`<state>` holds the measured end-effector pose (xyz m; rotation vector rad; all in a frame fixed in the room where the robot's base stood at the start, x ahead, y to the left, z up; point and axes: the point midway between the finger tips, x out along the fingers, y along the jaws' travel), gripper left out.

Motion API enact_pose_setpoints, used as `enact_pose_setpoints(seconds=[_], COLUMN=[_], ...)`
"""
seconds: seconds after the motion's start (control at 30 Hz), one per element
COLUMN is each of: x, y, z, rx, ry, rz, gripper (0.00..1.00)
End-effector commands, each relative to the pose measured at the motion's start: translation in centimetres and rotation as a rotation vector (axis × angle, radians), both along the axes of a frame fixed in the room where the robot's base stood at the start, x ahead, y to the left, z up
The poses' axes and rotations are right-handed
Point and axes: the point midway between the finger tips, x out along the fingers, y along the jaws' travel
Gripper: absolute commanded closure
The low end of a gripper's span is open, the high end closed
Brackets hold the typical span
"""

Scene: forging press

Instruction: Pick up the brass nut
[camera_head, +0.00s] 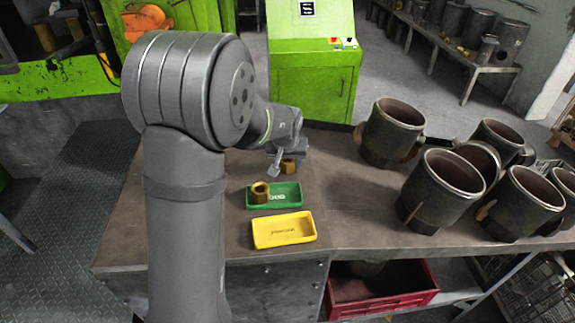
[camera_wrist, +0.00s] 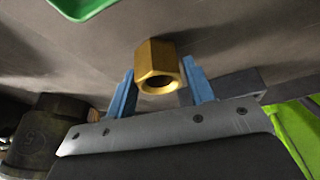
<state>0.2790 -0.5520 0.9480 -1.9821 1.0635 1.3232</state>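A brass hex nut (camera_wrist: 157,62) lies on the bench, between or just past the two blue fingers of my gripper (camera_wrist: 158,72) in the wrist view. A narrow gap shows on each side, so the fingers look open and not touching it. In the head view this nut (camera_head: 289,166) is partly hidden by my gripper (camera_head: 285,162), low over the bench behind the green tray. A second brass nut (camera_head: 260,192) stands in the green tray (camera_head: 288,196).
A yellow tray (camera_head: 284,231) sits in front of the green tray. Several large dark metal cylinders (camera_head: 440,190) crowd the bench's right side. A green control cabinet (camera_head: 313,90) stands behind the bench. A red bin (camera_head: 382,303) is below. The bench between trays and cylinders is clear.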

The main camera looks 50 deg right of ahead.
Motion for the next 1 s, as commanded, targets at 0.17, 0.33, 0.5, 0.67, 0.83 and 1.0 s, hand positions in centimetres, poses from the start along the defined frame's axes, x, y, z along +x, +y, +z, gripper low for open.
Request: enact_pose_setpoints(seconds=[0.17,0.33,0.5,0.67,0.83,1.0], x=[0.0,0.0,0.0,0.0,0.0,-3.9], y=[0.0,0.0,0.0,-0.1,-0.1,0.1], z=[0.0,0.1,0.3,1.4,4.3,6.5], rx=[0.000,-0.001,-0.002,-0.004,-0.007,-0.004], ry=[0.000,-0.001,-0.001,-0.001,-0.002,-0.001], rz=[0.000,0.000,0.000,0.000,0.000,-0.006], gripper=[0.88,0.98,0.98,0.98,0.98,0.98])
